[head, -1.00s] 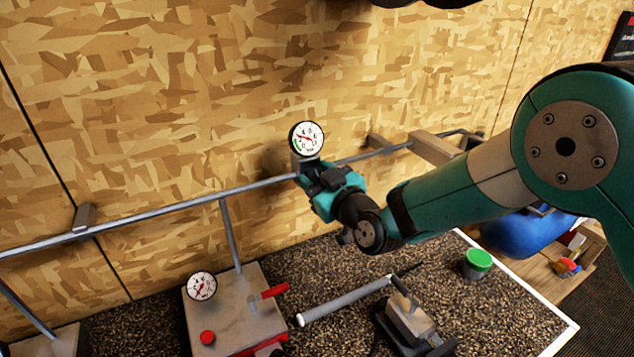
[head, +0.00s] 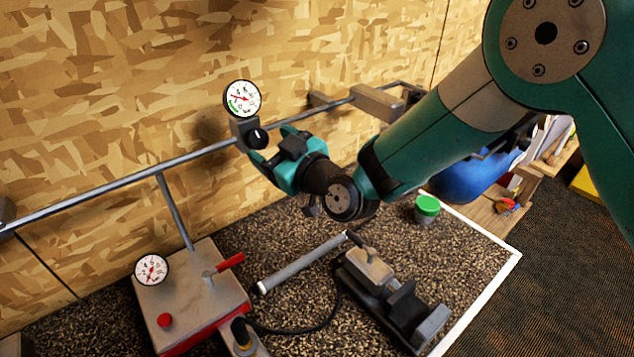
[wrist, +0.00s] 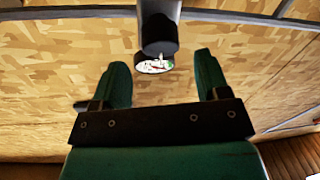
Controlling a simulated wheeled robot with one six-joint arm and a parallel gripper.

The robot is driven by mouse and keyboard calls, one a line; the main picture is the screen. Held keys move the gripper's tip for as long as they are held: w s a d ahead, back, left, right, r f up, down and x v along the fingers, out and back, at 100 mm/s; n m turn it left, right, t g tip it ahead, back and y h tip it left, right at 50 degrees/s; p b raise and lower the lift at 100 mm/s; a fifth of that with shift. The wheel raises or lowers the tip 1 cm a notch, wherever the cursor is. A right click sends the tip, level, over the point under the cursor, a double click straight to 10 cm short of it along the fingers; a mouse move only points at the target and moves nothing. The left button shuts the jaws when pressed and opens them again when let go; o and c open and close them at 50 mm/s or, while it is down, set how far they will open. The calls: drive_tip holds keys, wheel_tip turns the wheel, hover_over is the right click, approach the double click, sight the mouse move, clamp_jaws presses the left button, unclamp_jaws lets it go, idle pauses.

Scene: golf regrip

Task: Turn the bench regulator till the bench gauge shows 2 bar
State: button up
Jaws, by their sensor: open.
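The regulator (head: 243,130) is a grey block on the wall pipe with a black round knob (head: 257,137) facing outward. The white gauge (head: 242,99) with a green band and red needle stands on top of it; its numbers are too small to read surely. My gripper (head: 268,146) is open and empty, just right of the knob, with its teal fingers pointing at it. In the wrist view, the dark knob (wrist: 159,32) lies ahead, centred between the two fingers and apart from them. Part of the gauge face (wrist: 155,66) shows below the knob.
A second gauge (head: 152,270) sits on a grey box (head: 195,292) with a red lever and red button. A vise (head: 385,290), a grey tube (head: 303,262) and a green-lidded pot (head: 427,208) are on the speckled bench. The pipe (head: 110,190) runs along the wall.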

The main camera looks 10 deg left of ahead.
drive_tip(key=b+v, duration=0.8)
drive_tip(key=v, duration=0.5)
drive_tip(key=shift+b, duration=0.3)
drive_tip(key=shift+f, duration=0.1)
